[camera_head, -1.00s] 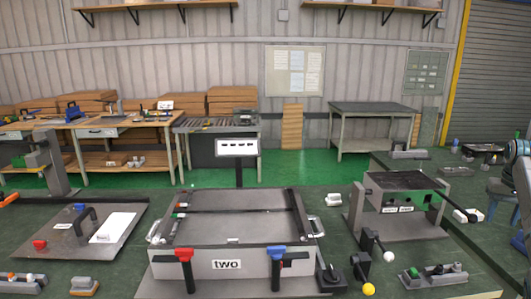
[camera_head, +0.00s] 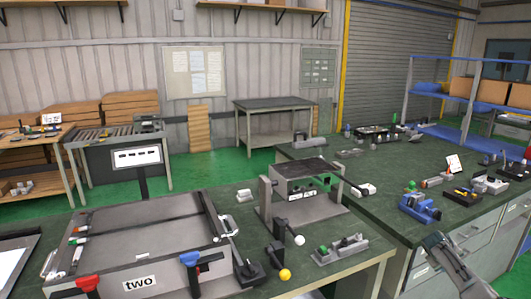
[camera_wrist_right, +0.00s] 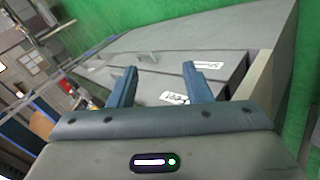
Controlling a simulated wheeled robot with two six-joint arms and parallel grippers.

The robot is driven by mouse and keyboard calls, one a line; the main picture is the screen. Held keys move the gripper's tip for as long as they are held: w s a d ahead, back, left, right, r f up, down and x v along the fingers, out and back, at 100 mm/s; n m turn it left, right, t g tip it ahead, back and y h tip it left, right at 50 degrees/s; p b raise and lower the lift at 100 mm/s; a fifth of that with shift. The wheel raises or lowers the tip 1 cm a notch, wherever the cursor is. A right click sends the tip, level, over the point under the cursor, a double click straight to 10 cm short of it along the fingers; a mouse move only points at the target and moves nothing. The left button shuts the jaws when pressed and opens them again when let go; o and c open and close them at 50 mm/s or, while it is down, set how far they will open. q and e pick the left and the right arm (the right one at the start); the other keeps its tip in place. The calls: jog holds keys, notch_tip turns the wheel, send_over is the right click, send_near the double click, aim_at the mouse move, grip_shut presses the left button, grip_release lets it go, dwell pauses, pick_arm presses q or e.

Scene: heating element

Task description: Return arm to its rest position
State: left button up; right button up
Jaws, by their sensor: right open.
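My right arm (camera_head: 448,262) shows at the lower right of the head view, beside the front of the right bench; its gripper cannot be made out clearly there. In the right wrist view my right gripper (camera_wrist_right: 158,74) is open, with two blue fingers apart and nothing between them. Beyond the fingers is a grey cabinet with labelled drawers (camera_wrist_right: 150,75); I cannot tell how far off it is. My left gripper is not in view.
The right bench (camera_head: 375,190) holds a blue vise (camera_head: 420,208) and several small tools near its edge. On the front bench stand a large box labelled "two" (camera_head: 140,281) and a grey fixture (camera_head: 302,180) with lever knobs. Green floor shows behind.

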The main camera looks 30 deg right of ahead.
jog(key=s+d+f+n+t+h, duration=0.15)
jog(key=s+f+n, duration=0.25)
jog(key=s+f, duration=0.6)
jog(key=s+d+f+n+t+y, duration=0.15)
jog(key=s+f+n, duration=0.35)
jog(key=s, duration=0.9)
jog(key=s+a+f+m+y, duration=0.15)
jog(key=s+a+f, duration=0.25)
jog(key=a+f, duration=1.05)
jog(key=s+a+f+m+y, duration=0.15)
jog(key=s+a+f, duration=0.25)
jog(key=a+f, duration=1)
jog(key=s+a+f+y, duration=0.1)
jog(key=a+f+y, duration=0.1)
jog(key=a, duration=1.6)
jog(key=s+a+f+m+g+y, duration=0.1)
jog(key=a+f+y, duration=0.2)
jog(key=a, duration=1.6)
jog(key=shift+s+a+f, duration=0.15)
jog(key=shift+s+f, duration=0.15)
jog(key=shift+f, duration=0.6)
